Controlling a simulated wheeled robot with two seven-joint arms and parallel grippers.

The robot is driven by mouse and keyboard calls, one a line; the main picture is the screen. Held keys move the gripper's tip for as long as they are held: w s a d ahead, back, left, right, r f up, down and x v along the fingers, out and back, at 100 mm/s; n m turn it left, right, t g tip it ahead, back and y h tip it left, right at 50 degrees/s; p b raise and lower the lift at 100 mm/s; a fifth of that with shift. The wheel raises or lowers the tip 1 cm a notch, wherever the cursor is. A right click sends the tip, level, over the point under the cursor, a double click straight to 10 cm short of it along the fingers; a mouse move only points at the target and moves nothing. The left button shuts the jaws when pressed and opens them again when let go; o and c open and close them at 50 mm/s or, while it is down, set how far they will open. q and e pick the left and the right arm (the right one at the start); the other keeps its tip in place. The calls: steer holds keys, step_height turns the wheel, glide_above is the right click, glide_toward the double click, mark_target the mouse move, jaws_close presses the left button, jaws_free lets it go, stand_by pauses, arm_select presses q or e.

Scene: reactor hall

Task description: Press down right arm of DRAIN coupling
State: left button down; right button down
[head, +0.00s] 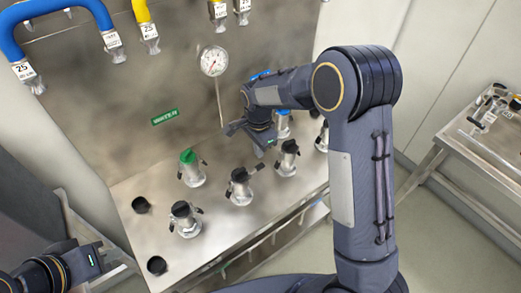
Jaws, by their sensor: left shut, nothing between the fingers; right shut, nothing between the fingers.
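Several metal couplings with side arms stand on the steel bench top (130,190). One has a green cap (188,158). Others have black caps: one in front (183,212), one in the middle (240,178) and one further right (289,148). No name is readable on them, so I cannot tell which is DRAIN. My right gripper (231,128) is shut and empty, above and behind the middle and right black-capped couplings. Its arm hides part of the couplings behind, including a blue-topped one (283,113). My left gripper (100,255) is shut and empty at lower left, away from the couplings.
A pressure gauge (214,61) on a thin stem stands before the back panel, close to my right gripper. Blue (65,8) and yellow (143,12) hoses hang above. Two black caps or sockets (141,205) sit at the bench's left. A side table (470,130) stands at right.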

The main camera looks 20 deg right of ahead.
mark_target(260, 166)
steer(key=shift+d+f+b, duration=0.15)
steer(key=shift+f+b, duration=0.15)
steer(key=shift+f, duration=0.2)
steer(key=shift+f+b, duration=0.6)
steer(key=shift+f, duration=0.2)
steer(key=shift+f+b, duration=2.15)
steer(key=shift+f, duration=1.35)
steer(key=shift+s+a+f+b, duration=0.1)
steer(key=shift+a+f+b, duration=0.15)
steer(key=shift+f+b, duration=0.3)
steer(key=shift+s+a+f+b, duration=0.1)
steer(key=shift+a+f+b, duration=0.1)
steer(key=shift+f+b, duration=0.3)
steer(key=shift+r, duration=0.15)
steer(key=shift+w+d+r+p, duration=0.25)
steer(key=shift+d+r+p, duration=0.25)
steer(key=shift+d+r, duration=0.05)
step_height(260, 166, up, 6)
steer(key=p, duration=0.4)
steer(key=shift+f, duration=0.1)
